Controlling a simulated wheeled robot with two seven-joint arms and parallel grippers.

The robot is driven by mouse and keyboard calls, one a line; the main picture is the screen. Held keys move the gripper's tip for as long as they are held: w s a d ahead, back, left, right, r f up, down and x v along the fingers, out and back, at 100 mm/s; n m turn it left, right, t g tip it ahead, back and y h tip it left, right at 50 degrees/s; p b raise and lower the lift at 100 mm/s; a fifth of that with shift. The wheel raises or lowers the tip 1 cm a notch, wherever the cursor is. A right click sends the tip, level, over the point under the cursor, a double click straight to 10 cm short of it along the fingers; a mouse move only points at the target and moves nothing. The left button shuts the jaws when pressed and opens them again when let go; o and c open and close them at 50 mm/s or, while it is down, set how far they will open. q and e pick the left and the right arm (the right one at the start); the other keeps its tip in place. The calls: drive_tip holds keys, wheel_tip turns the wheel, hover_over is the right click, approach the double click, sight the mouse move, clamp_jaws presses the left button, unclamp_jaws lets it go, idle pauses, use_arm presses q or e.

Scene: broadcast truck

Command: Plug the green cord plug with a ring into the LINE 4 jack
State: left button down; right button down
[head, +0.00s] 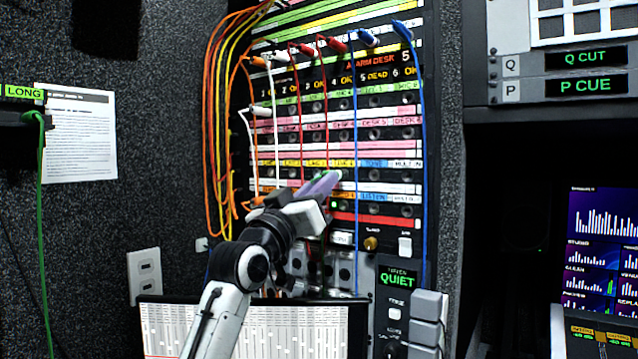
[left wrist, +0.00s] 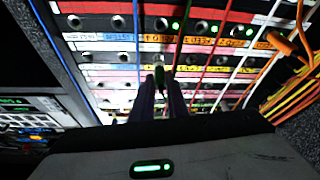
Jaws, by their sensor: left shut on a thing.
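My left gripper (head: 322,187) reaches up to the patch panel (head: 432,130) and its fingers are closed on a green plug (head: 337,174). In the left wrist view the fingers (left wrist: 163,97) grip the plug (left wrist: 160,76) between them, its front end toward the panel. I cannot make out a ring on it. The plug is at a row of jacks just under a yellow label strip (head: 317,163), near its fourth label, too small to read surely. The fingers and plug hide the jack there, and I cannot tell whether the tip is inside. My right gripper is out of view.
Orange, white, red and blue cords (head: 357,120) hang across the panel around the gripper. Another green cord (head: 41,180) hangs at the far left under a LONG sign (head: 22,92). A fader board (head: 300,325) and a QUIET box (head: 397,281) sit below.

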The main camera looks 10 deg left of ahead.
use_arm(q)
drive_tip(key=shift+w+d+p, duration=0.3)
drive_tip(key=shift+w+p, duration=0.1)
drive_tip(key=shift+w, duration=0.2)
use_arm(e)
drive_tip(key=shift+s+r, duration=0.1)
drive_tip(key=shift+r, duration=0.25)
use_arm(q)
drive_tip(key=c, duration=1.7)
unclamp_jaws()
drive_tip(key=shift+o, duration=0.2)
